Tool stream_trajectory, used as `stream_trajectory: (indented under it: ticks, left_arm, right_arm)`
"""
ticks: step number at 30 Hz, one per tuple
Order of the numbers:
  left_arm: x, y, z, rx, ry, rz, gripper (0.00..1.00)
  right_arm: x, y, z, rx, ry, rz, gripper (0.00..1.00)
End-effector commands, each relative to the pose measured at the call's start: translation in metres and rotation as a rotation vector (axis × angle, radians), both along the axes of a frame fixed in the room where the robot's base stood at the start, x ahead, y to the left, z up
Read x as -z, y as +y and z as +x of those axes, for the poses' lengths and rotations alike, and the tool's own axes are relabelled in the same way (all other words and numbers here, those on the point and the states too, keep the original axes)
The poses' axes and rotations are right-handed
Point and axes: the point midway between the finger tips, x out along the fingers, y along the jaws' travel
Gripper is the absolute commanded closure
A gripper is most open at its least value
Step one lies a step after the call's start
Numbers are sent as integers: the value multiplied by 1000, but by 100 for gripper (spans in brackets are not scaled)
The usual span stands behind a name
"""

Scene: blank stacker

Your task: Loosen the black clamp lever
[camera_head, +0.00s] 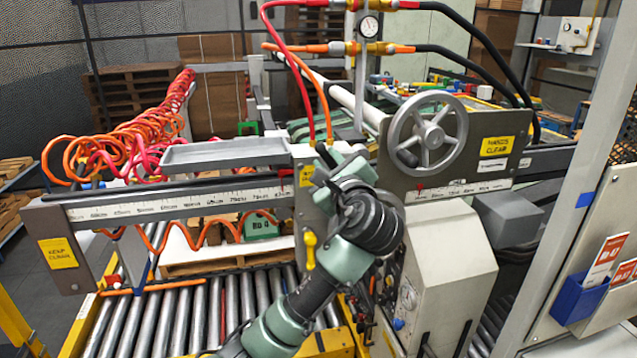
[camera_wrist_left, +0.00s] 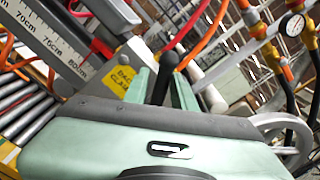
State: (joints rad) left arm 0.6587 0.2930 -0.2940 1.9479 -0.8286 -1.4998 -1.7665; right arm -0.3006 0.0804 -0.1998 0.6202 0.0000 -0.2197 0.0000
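The black clamp lever (camera_wrist_left: 161,82), with a rounded knob on top, shows in the left wrist view between the two green fingers of my left gripper (camera_wrist_left: 162,88). In the head view my left gripper (camera_head: 340,160) is at the carriage on the horizontal rail, beside the yellow label. There the gripper and wrist hide most of the lever. The fingers are close on both sides of the lever, but I cannot tell whether they press on it. My right gripper is not in view.
The scale rail (camera_head: 180,203) runs left and right behind my arm. A spoked handwheel (camera_head: 428,135) is at the right. A grey tray (camera_head: 225,154) is at the left. Red and orange hoses (camera_head: 285,60) hang above the carriage. Rollers (camera_head: 180,315) lie below.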

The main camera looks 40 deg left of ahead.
Motion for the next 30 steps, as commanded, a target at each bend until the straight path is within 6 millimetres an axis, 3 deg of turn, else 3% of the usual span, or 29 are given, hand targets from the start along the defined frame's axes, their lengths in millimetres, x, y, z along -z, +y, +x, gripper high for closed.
stream_trajectory:
  ticks: [1,21,27,30]
  left_arm:
    - [7,2,-2,-2,-39,-35,75]
    - [33,12,-14,-2,-488,-419,75]
    - [38,12,-15,-2,-589,-505,75]
    - [34,12,-15,-2,-583,-498,75]
  right_arm:
    - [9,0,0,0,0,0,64]
    - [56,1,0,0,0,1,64]
    - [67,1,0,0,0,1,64]
    - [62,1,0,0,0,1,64]
